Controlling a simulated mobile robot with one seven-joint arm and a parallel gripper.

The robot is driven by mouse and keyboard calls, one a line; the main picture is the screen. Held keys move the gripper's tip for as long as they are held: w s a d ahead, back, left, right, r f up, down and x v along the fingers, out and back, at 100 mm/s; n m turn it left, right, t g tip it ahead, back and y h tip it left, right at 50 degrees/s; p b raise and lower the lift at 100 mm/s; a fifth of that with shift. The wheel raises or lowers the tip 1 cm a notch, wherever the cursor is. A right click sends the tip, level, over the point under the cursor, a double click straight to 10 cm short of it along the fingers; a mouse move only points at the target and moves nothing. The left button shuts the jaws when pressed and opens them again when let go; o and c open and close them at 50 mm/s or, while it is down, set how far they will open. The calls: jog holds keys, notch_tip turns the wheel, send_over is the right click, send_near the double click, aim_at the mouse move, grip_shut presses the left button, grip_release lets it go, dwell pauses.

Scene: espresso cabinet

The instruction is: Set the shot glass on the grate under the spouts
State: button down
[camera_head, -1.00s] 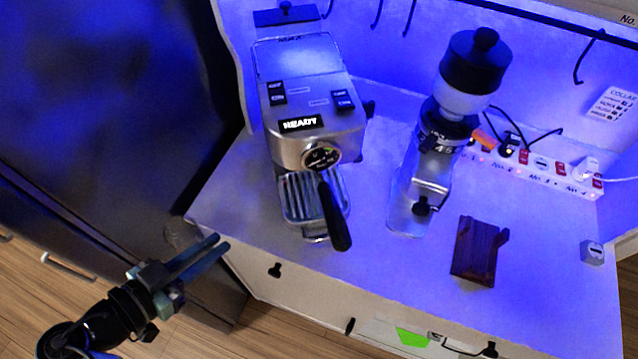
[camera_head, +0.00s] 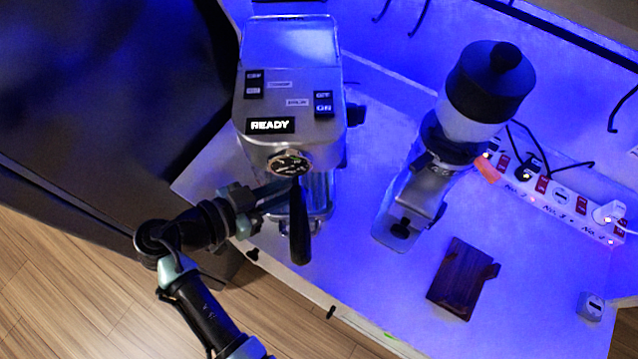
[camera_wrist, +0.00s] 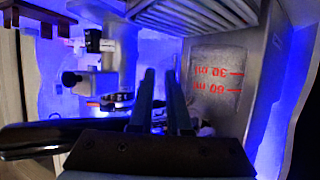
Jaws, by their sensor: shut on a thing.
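The espresso machine (camera_head: 290,95) stands at the left of the counter with its READY display lit. My gripper (camera_head: 274,194) reaches in from the left beneath the machine's head, behind the dark portafilter handle (camera_head: 299,225). In the wrist view my gripper (camera_wrist: 161,78) has its fingers close together. The clear shot glass (camera_wrist: 213,82), with red 30 ml and 60 ml marks upside down, shows beside the fingertips; its outline is faint. The slatted grate (camera_wrist: 192,14) is at the top of the wrist view. Whether the glass touches it cannot be told. The spouts are hidden.
A grinder (camera_head: 470,105) stands to the right of the machine. A brown wooden stand (camera_head: 463,279) lies in front of it, and a power strip (camera_head: 550,190) runs along the back. The portafilter handle juts out close to my gripper. Bare counter lies between machine and grinder.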

jog(key=d+f, duration=0.1)
jog(key=w+d+f, duration=0.1)
jog(key=d, duration=0.1)
jog(key=d+f, duration=0.1)
jog(key=d, duration=0.1)
jog(key=shift+w+d+f+b, duration=0.1)
jog(key=shift+w+f+b, duration=0.05)
jog(key=shift+f+b, duration=0.2)
jog(key=shift+r, duration=0.1)
jog(key=c, duration=0.9)
grip_release()
jog(key=shift+o, duration=0.2)
jog(key=b+v, duration=0.3)
jog(key=v, duration=0.9)
jog(key=shift+r, duration=0.1)
